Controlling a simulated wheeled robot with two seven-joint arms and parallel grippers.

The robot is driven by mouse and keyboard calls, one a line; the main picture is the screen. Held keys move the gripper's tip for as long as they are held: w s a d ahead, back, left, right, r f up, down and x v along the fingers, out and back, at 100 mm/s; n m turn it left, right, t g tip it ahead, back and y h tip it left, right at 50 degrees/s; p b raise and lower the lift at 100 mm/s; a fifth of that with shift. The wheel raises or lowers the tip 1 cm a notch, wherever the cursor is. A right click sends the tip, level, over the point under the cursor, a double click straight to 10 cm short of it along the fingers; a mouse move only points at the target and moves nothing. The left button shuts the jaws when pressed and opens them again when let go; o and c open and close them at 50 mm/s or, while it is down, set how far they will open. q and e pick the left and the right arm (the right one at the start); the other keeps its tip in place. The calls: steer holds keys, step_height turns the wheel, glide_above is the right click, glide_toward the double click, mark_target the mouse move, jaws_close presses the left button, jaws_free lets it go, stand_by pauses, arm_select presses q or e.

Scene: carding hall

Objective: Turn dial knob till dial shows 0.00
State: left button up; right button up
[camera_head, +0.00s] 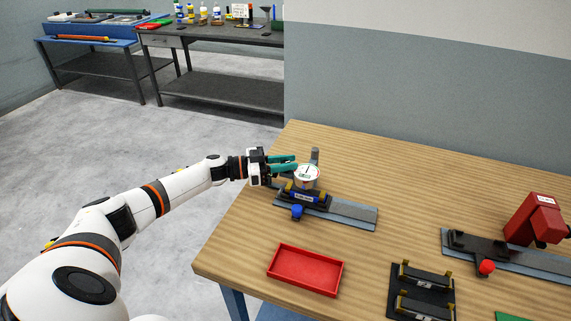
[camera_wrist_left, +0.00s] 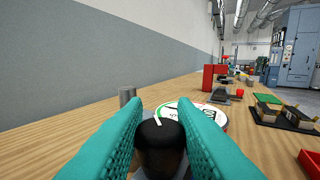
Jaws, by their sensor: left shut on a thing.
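My left gripper (camera_head: 294,166), with teal fingers, is shut on the black dial knob (camera_wrist_left: 160,150) at the left side of the gauge. The knob has a white line on its top and sits between the fingers in the left wrist view. The round dial (camera_head: 307,174) has a white face with green and red marks and a dark pointer. Its face is partly hidden by the fingers in the left wrist view (camera_wrist_left: 211,113), and its reading is too small to tell. The gauge stands on a dark holder (camera_head: 305,199) with a blue knob. My right gripper is not in view.
A grey metal strip (camera_head: 351,212) lies under the gauge holder. A red tray (camera_head: 305,270) is in front, beside a black rack (camera_head: 421,292) with brass-coloured posts. A red block device (camera_head: 534,219) stands at the right. A grey post (camera_head: 315,156) rises behind the dial.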

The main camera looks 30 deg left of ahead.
arm_select(q)
steer(key=o, duration=1)
steer(key=b+v, duration=0.2)
steer(key=v, duration=1)
steer(key=shift+b, duration=0.3)
